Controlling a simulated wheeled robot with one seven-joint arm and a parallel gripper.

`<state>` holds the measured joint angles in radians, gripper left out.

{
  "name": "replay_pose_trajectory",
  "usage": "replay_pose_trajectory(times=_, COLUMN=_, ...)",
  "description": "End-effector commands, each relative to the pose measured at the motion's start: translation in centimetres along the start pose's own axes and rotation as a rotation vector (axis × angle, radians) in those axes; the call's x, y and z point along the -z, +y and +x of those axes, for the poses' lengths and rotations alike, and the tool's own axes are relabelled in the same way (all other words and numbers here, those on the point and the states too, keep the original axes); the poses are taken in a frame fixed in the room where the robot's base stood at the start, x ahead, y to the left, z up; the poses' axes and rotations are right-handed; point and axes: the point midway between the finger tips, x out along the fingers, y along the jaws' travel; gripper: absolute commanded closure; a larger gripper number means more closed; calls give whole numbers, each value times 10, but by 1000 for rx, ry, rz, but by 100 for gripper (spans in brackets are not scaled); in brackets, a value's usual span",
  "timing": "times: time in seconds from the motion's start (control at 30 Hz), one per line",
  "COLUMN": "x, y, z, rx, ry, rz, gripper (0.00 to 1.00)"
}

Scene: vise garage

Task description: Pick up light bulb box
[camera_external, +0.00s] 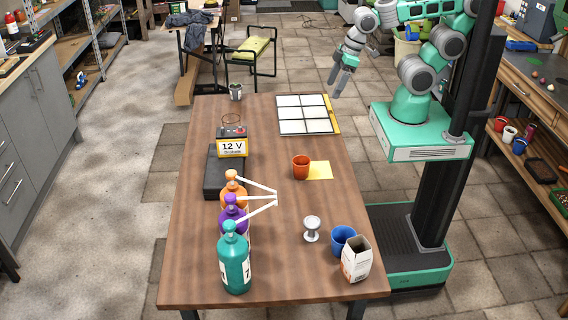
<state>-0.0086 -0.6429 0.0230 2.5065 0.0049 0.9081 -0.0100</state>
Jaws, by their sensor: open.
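A small white box (356,262) with brownish print, likely the light bulb box, stands upright at the table's near right corner. Its top looks open, and its contents cannot be made out. My gripper (339,88) is at the far right end of the table, beyond the grid panel, pointing down. It is open, looks empty, and is far from the box.
A blue cup (342,240) stands close against the box's left side, and a white goblet (312,228) is left of that. An orange cup (301,167), several bottles (234,262), a 12 V battery (232,148) and a grid panel (305,114) occupy the wooden table (270,270).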

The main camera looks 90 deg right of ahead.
Motion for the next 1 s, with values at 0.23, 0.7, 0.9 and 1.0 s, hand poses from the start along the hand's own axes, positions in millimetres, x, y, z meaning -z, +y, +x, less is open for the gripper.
replay_pose_trajectory(times=0.23, x=0, y=0, z=0, rx=0, ry=0, rz=0, gripper=43)
replay_pose_trajectory(times=0.7, x=0, y=0, z=0, rx=0, ry=0, rz=0, gripper=72)
replay_pose_trajectory(times=0.9, x=14, y=-18, z=14, rx=36, ry=21, rz=10, gripper=72)
replay_pose_trajectory(times=1.0, x=55, y=-82, z=46, rx=165, ry=74, rz=51, gripper=72)
